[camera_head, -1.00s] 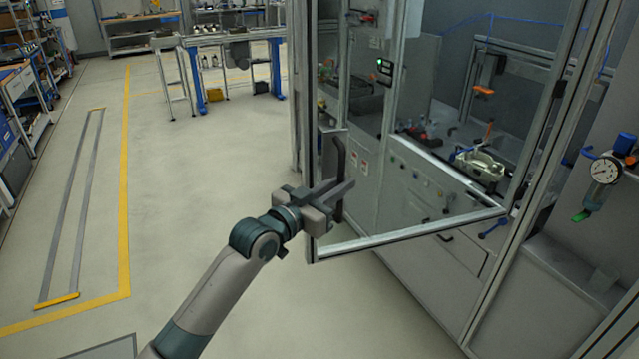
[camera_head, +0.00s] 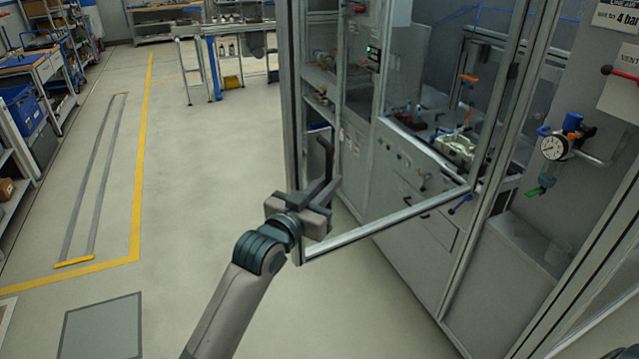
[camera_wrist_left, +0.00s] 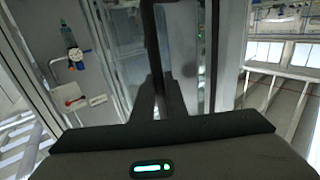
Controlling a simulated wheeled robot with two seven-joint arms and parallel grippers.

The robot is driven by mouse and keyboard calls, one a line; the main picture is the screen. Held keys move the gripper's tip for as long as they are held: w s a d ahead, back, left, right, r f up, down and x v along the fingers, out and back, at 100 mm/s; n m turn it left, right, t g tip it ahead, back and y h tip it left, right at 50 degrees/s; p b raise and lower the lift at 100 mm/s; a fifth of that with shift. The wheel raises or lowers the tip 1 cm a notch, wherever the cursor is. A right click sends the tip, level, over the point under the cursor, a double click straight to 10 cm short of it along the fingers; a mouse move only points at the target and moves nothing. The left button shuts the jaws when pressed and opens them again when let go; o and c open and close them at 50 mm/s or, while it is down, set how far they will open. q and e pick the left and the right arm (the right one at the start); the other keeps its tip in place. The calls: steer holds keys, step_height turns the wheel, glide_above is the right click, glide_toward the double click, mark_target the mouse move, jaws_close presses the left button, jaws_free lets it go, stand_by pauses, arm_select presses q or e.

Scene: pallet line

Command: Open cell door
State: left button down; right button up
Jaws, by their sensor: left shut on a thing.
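The cell door (camera_head: 385,228) is a metal-framed clear panel. It stands ajar, swung out from the cell on the right, with its free edge toward the aisle. Its dark upright handle (camera_head: 327,152) is near that free edge. My left gripper (camera_head: 328,189) is at the lower part of the handle, its jaws shut on it. In the left wrist view the handle (camera_wrist_left: 161,45) runs up from between the dark fingers (camera_wrist_left: 155,104). The exact contact is partly hidden by the fingers. My right gripper is in neither view.
Inside the cell is a pale fixture (camera_head: 455,147). A pressure gauge (camera_head: 553,148) with a blue knob is on the right wall. The floor (camera_head: 200,190) left of the door is clear. Shelves (camera_head: 15,190) with blue bins line the far left.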

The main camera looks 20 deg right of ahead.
arm_select(q)
steer(key=shift+s+d+r, duration=0.1)
steer(key=shift+r, duration=0.15)
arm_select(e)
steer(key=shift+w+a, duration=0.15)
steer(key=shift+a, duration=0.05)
arm_select(q)
steer(key=c, duration=2)
jaws_free()
steer(key=shift+o, duration=1.2)
steer(key=shift+d+f, duration=0.15)
steer(key=shift+d, duration=0.05)
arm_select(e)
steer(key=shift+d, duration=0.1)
